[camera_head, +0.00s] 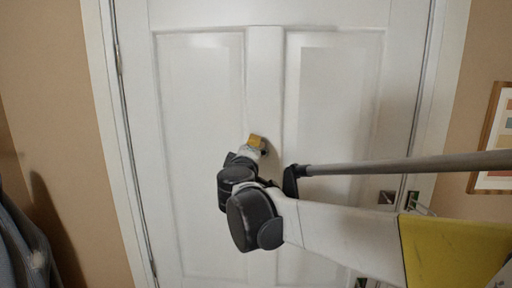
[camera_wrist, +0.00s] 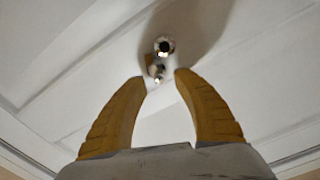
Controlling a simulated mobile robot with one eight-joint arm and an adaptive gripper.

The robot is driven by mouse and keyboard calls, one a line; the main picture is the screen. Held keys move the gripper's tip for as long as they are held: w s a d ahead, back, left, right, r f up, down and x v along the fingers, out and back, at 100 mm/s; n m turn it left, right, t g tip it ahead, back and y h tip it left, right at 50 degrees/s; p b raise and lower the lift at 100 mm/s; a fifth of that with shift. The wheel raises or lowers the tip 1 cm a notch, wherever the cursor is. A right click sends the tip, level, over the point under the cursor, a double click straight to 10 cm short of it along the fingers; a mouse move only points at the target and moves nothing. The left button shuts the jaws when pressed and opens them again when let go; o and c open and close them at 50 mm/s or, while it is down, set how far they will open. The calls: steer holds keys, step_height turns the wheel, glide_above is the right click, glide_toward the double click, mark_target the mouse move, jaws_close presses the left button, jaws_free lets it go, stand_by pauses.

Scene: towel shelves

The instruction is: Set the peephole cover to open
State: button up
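The peephole (camera_wrist: 164,45) shows in the wrist view as a small round metal ring with a dark centre, on the white door (camera_head: 333,110). A small shiny metal piece (camera_wrist: 156,70), which looks like its cover, sits just below the ring in that view. I cannot tell its exact position. My gripper (camera_wrist: 161,77) has its two yellow fingers apart, with the metal piece between or just beyond the tips; contact is unclear. In the head view my gripper (camera_head: 256,141) is at the door's middle rail and hides most of the peephole.
A metal door handle or lock plate (camera_head: 387,197) is at the door's right edge. A framed picture (camera_head: 494,140) hangs on the right wall. Dark cloth (camera_head: 22,240) hangs at the lower left. The door face around my gripper is otherwise bare.

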steer(key=s, duration=1)
steer(key=shift+a, duration=0.15)
steer(key=shift+w, duration=0.1)
steer(key=s+d+f+m+g+h+b, duration=0.25)
steer(key=s+d+f+m+b, duration=0.35)
steer(key=d+f, duration=0.6)
steer(key=s+d+f+m+g+h+b, duration=0.15)
steer(key=s+d+f+g+b, duration=0.3)
steer(key=d+f+b, duration=0.55)
steer(key=s+d+f+m+g+y+b, duration=0.1)
steer(key=s+f+m+b, duration=0.1)
steer(key=s+f, duration=0.3)
steer(key=s+d+f+m+g+y+b, duration=0.1)
steer(key=s+f, duration=0.5)
steer(key=f, duration=0.6)
steer(key=s+d+f+m+g+y+b, duration=0.1)
steer(key=s+f+m+g+y+b, duration=0.1)
steer(key=s+f+b, duration=0.3)
step_height(320, 180, down, 5)
steer(key=shift+s+r+m+y, duration=0.15)
steer(key=shift+s+m+y, duration=0.15)
steer(key=shift+s+m, duration=0.2)
